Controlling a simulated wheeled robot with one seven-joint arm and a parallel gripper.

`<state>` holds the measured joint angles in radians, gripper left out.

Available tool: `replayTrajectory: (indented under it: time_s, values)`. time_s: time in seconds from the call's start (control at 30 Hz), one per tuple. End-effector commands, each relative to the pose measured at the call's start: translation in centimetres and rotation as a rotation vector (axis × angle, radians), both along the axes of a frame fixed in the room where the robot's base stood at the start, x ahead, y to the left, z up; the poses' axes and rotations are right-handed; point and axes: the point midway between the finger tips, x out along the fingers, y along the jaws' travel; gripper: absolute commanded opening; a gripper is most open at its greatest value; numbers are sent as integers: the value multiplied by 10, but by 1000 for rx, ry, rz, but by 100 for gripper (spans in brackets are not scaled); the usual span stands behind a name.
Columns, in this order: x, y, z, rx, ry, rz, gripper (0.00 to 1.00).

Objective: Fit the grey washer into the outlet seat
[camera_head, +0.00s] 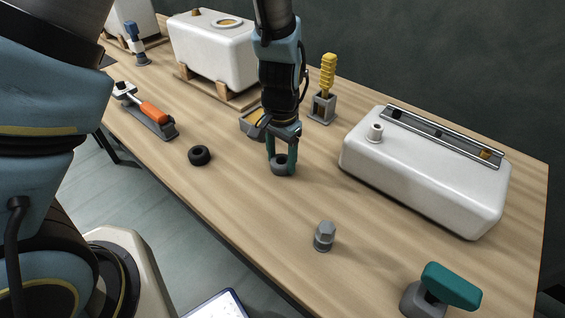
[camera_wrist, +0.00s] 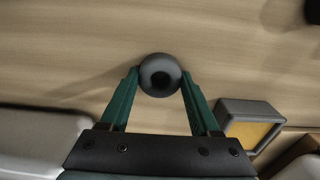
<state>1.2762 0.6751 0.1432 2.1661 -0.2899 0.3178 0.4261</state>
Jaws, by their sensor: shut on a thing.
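The grey washer (camera_wrist: 160,75), a thick ring with a dark hole, is between the two teal fingers of my gripper (camera_wrist: 160,84), which is shut on it. In the head view my gripper (camera_head: 282,165) points down over the middle of the table, with the washer (camera_head: 283,169) at its fingertips. The washer is low over the wood; I cannot tell if it touches. A white tank (camera_head: 425,180) lies to the right with a short round spout (camera_head: 375,132) on top. I cannot tell which one is the outlet seat.
A black ring (camera_head: 199,155) lies left of my gripper. A grey box with a yellow inside (camera_head: 252,122) and a yellow-handled tool in a holder (camera_head: 326,90) stand behind. A grey hex plug (camera_head: 324,236) and a teal-handled tool (camera_head: 450,287) are in front. An orange-handled tool (camera_head: 152,112) lies left.

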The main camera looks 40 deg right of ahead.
Motion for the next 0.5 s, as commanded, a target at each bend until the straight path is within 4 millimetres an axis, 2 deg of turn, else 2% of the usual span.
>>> replayTrajectory:
  time_s: [0.1, 0.5]
  values:
    - [0, 0, 0, 0, 0, 0, 0]
    - [0, 0, 2, 0, 0, 0, 0]
